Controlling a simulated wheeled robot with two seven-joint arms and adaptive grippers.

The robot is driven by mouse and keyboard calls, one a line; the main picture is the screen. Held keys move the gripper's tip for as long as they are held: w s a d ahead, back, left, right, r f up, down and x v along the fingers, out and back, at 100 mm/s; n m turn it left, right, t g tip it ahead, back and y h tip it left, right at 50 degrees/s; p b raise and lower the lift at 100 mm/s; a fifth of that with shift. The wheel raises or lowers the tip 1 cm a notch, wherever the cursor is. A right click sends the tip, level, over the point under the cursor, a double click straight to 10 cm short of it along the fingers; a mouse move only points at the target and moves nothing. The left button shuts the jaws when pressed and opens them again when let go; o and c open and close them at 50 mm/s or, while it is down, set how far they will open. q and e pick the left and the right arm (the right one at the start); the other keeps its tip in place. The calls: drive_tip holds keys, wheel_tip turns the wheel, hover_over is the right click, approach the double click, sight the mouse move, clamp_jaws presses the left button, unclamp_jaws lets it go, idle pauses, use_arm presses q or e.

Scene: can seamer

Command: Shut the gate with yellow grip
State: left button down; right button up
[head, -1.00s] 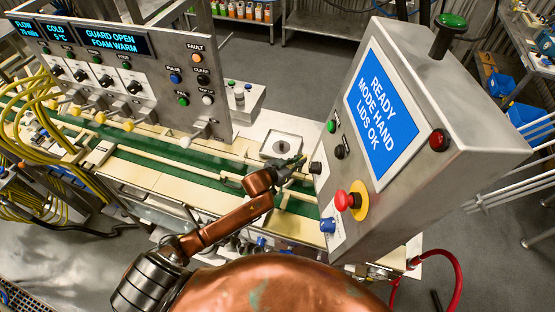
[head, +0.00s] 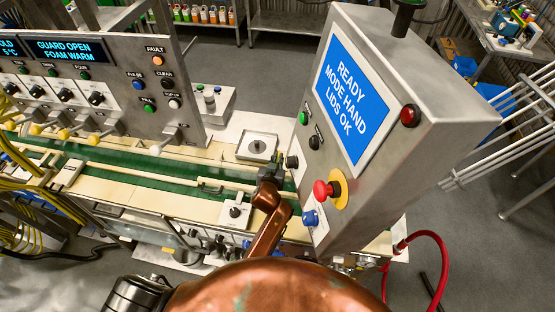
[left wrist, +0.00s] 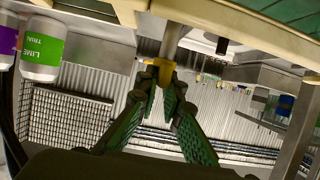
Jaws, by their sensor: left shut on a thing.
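In the left wrist view a small yellow grip (left wrist: 159,68) sits at the lower end of a grey metal post. My left gripper (left wrist: 163,88) has its green-padded fingers closed on this grip. In the head view my left gripper (head: 270,177) is low beside the left edge of the tilted control panel, over the conveyor. The grip and the gate's body are hidden there behind my gripper and the panel, so I cannot tell how far the gate stands open. The displays read GUARD OPEN and LIDS OK. My right gripper is not in view.
The control panel (head: 390,130), with a red stop button (head: 325,190), stands close right of my gripper. The green conveyor (head: 120,176) runs left. A button box (head: 110,80) stands behind it. A LIME can (left wrist: 42,50) shows in the left wrist view.

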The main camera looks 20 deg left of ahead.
use_arm(q)
drive_tip(key=shift+r, duration=0.1)
drive_tip(key=c, duration=2.1)
unclamp_jaws()
drive_tip(key=shift+w, duration=0.15)
